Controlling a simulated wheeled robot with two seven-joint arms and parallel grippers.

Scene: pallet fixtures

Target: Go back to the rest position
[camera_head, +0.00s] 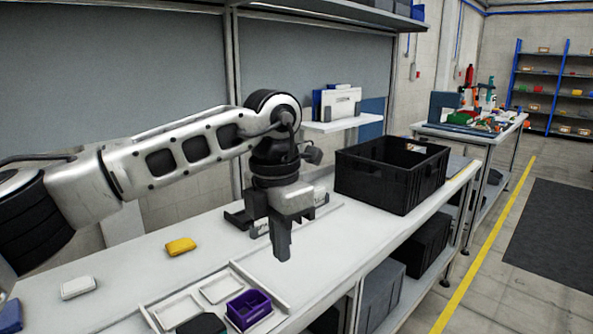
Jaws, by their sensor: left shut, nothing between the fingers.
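My left arm comes in from the left and reaches across above the white workbench (345,250). My left gripper (283,250) points down at its end, shut and empty, above the bench. It hides part of a dark fixture (238,218) on the bench behind it. My right gripper is not in the view.
A black crate (385,185) stands on the bench right of my left gripper. A yellow block (181,246), a white block (78,287) and a tray with a purple bin (248,308) lie nearer. A blue item (9,315) is at the left edge.

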